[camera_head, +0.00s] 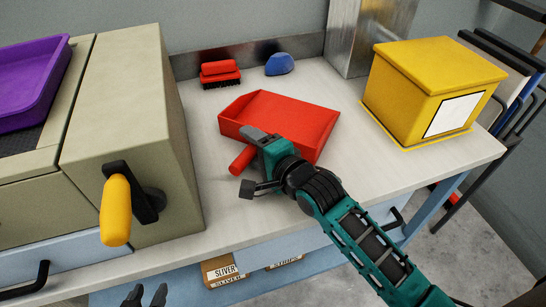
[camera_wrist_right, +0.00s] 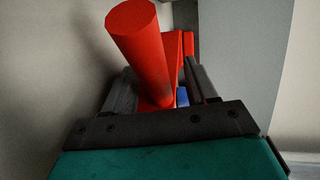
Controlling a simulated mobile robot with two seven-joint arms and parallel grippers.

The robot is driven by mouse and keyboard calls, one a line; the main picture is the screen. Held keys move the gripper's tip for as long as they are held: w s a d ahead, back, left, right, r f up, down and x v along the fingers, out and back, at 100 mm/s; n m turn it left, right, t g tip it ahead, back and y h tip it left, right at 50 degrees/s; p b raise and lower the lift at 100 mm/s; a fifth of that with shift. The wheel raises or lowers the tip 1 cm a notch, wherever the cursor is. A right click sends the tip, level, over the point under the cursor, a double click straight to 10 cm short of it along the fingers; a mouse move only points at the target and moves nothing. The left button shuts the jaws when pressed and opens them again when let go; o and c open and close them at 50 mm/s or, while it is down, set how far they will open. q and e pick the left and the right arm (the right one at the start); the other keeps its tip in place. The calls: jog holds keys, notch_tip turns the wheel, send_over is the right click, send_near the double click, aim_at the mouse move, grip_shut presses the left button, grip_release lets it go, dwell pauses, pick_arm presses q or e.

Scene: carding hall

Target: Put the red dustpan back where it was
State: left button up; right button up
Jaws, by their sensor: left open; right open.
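The red dustpan (camera_head: 285,113) lies on the light worktop, its wide pan toward the back and its round handle (camera_head: 242,160) pointing toward the front left. My right gripper (camera_head: 252,162) is open at the handle, one finger on each side of it. In the right wrist view the red handle (camera_wrist_right: 135,45) stands up between the two open fingers; I cannot tell whether they touch it. Part of the pan is hidden behind my right gripper and wrist. My left gripper (camera_head: 145,296) is open and empty at the bottom edge of the head view, in front of the bench.
A red brush (camera_head: 220,73) and a blue object (camera_head: 279,64) sit at the back. A yellow box (camera_head: 430,85) stands on the right. A beige machine (camera_head: 130,110) with a yellow handle (camera_head: 116,211) borders the left. Worktop (camera_head: 330,82) is clear between dustpan and box.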

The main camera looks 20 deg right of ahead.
jog(key=v, duration=0.9)
jog(key=shift+s+d+r+p, duration=0.1)
jog(key=shift+s+r+p, duration=0.05)
jog(key=shift+s+p, duration=0.2)
jog(key=shift+s+d, duration=0.1)
jog(key=shift+s, duration=0.15)
